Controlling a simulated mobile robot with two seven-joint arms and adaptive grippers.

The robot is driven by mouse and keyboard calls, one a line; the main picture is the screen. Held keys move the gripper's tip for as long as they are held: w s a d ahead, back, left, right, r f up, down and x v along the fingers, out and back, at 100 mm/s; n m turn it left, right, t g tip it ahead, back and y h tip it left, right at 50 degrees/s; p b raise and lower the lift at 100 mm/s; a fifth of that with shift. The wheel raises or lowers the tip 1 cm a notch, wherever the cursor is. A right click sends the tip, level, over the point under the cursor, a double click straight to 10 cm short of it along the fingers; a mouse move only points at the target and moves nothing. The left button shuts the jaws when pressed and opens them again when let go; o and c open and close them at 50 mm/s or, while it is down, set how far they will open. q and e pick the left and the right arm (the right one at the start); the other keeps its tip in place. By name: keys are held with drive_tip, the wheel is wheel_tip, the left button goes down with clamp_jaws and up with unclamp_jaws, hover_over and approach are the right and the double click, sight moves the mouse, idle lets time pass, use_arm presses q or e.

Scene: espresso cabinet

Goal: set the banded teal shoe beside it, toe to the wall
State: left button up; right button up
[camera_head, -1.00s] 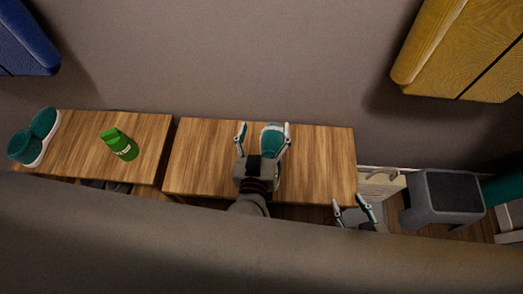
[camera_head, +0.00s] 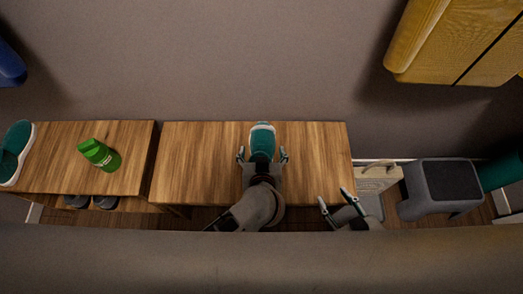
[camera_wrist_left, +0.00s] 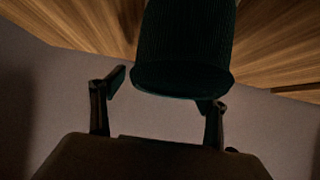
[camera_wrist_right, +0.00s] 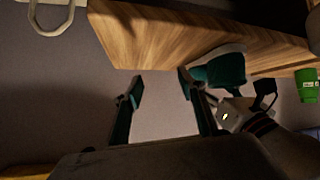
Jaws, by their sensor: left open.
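A teal shoe (camera_head: 262,136) with a pale edge lies on the right wooden bench (camera_head: 200,160), its far end towards the wall. It fills the top of the left wrist view (camera_wrist_left: 185,45) as a dark ribbed shape and shows in the right wrist view (camera_wrist_right: 222,70). My left gripper (camera_head: 262,157) is open at the shoe's near end, a finger to each side; contact cannot be told. Another teal shoe (camera_head: 14,150) with a white sole stands at the left bench's far left, cut by the frame. My right gripper (camera_head: 335,197) is open and empty off the bench's front right corner.
A green bottle (camera_head: 100,154) lies on the left bench (camera_head: 55,150); dark shoes (camera_head: 92,202) sit beneath it. A grey stool (camera_head: 440,188) and a pale box (camera_head: 375,178) stand right of the benches. A yellow padded thing (camera_head: 455,40) hangs at upper right. The right bench is clear around the shoe.

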use_arm(q)
drive_tip(key=shift+w+f, duration=0.4)
drive_tip(key=shift+f, duration=0.3)
drive_tip(key=shift+w, duration=0.4)
drive_tip(key=shift+r, duration=0.1)
drive_tip(key=c, duration=1.5)
use_arm(e)
drive_tip(key=shift+w+r, duration=0.25)
drive_tip(key=shift+w, duration=0.2)
